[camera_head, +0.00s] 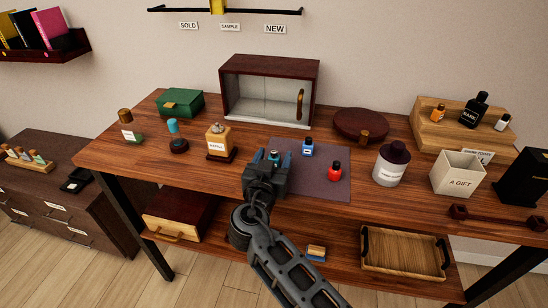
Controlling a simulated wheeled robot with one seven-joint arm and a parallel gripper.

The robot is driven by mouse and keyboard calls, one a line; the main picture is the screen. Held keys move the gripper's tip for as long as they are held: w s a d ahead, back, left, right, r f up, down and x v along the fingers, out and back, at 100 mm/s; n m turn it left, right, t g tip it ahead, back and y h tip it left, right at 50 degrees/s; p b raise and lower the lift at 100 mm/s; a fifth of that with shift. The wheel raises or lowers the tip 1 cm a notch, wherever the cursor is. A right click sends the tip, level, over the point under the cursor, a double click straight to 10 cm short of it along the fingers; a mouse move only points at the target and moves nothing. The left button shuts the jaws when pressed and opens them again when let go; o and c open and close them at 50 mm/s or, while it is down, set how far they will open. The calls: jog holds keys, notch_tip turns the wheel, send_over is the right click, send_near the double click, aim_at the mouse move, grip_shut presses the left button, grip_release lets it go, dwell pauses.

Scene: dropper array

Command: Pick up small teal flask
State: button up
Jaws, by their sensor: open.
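A small teal item (275,155) shows at the tips of my gripper (270,160), over the left part of the purple-grey mat (325,182). The jaws hide most of it, so its shape and whether they touch it cannot be told. My gripper is open and points away from me, low over the table. A second teal item, a rounded teal top (172,126) on a dark round base, stands farther left on the table.
A blue bottle (307,148) and a red bottle (335,172) stand on the mat, right of my gripper. An amber bottle (219,139) stands to its left. A white jar (390,168) and white box (458,174) stand right.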

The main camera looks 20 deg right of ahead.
jog(key=shift+w+d, duration=0.15)
jog(key=shift+w, duration=0.1)
jog(key=shift+c, duration=0.3)
jog(key=c, duration=1)
